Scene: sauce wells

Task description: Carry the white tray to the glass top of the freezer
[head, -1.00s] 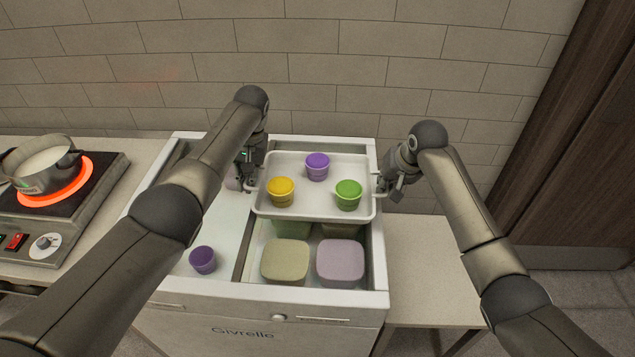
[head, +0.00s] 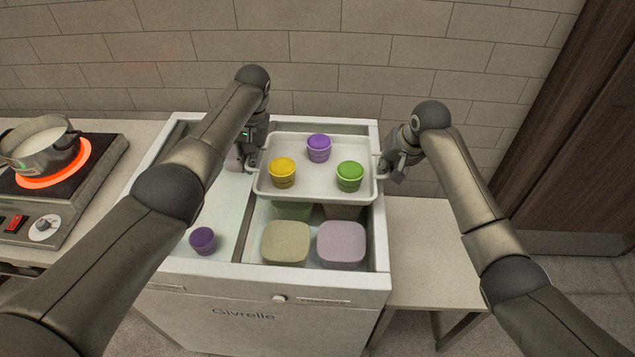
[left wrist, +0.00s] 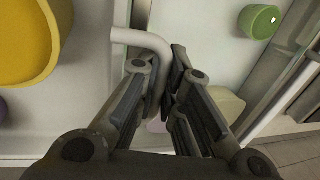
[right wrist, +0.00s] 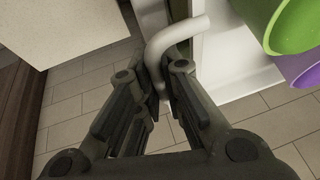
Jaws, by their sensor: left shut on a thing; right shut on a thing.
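The white tray (head: 317,193) is held level above the back right part of the freezer (head: 225,312). A yellow cup (head: 283,174), a purple cup (head: 318,149) and a green cup (head: 350,177) stand upright on it. My left gripper (head: 249,160) is shut on the tray's left handle (left wrist: 146,40). My right gripper (head: 388,170) is shut on its right handle (right wrist: 180,35). The freezer's left half has a pale, smooth surface, perhaps glass; the right half looks open. Another purple cup (head: 202,240) shows at the left; I cannot tell whether it is on or under glass.
Lidded tubs, one olive (head: 286,243) and one mauve (head: 342,244), sit inside the freezer's right half. A pot (head: 42,147) stands on a glowing hot plate (head: 68,168) at the left. A bare counter (head: 435,250) lies to the right. A tiled wall rises behind.

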